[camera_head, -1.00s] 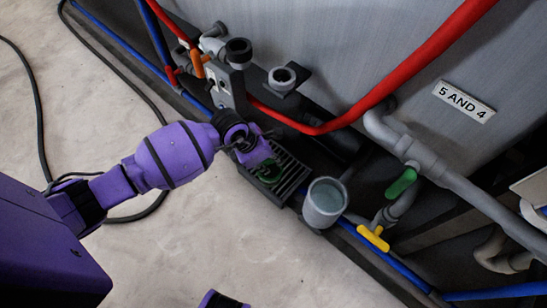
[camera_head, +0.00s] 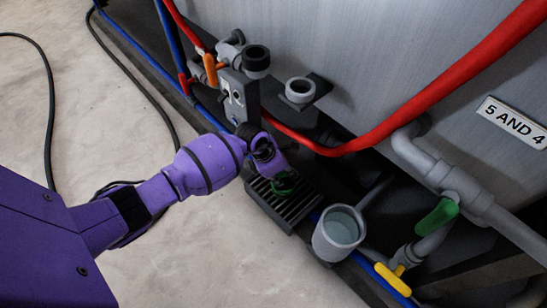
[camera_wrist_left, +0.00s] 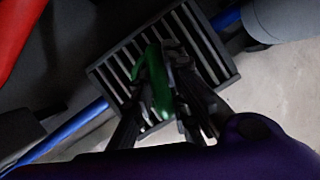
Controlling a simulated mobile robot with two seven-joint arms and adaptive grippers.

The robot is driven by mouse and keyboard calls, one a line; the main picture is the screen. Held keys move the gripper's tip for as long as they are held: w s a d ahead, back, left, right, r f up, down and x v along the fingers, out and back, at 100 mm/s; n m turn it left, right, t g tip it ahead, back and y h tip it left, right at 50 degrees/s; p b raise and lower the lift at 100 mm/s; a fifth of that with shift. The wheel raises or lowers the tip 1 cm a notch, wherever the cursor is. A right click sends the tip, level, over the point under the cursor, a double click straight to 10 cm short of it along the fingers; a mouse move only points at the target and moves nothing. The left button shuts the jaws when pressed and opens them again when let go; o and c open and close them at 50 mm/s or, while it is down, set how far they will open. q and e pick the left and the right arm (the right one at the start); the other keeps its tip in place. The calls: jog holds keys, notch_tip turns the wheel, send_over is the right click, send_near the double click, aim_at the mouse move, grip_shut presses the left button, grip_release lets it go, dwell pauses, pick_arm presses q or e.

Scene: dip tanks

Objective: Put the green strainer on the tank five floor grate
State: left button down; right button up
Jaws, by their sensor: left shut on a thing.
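The green strainer (camera_head: 283,184) is at my left gripper (camera_head: 278,178), over the slatted floor grate (camera_head: 302,208) beside the tank. In the left wrist view the strainer (camera_wrist_left: 154,82) sits between the fingers of my left gripper (camera_wrist_left: 172,95), which is shut on it. The grate (camera_wrist_left: 104,72) lies behind it in that view, with dark bars. I cannot tell whether the strainer touches the grate. Part of the strainer is hidden by the fingers and the wrist. My right gripper is out of view.
A grey bucket of liquid (camera_head: 339,230) stands right of the grate. A red hose (camera_head: 400,115), grey pipes (camera_head: 416,155) and a yellow-handled valve (camera_head: 392,279) are close by. A sign (camera_head: 513,122) reads "5 AND 4". The pale floor (camera_head: 220,260) at the front is clear.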

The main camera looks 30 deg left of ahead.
pick_arm(q)
jog(key=shift+w+r, duration=0.15)
jog(key=shift+f, duration=0.2)
jog(key=c, duration=1.7)
grip_release()
jog(key=shift+r, duration=0.15)
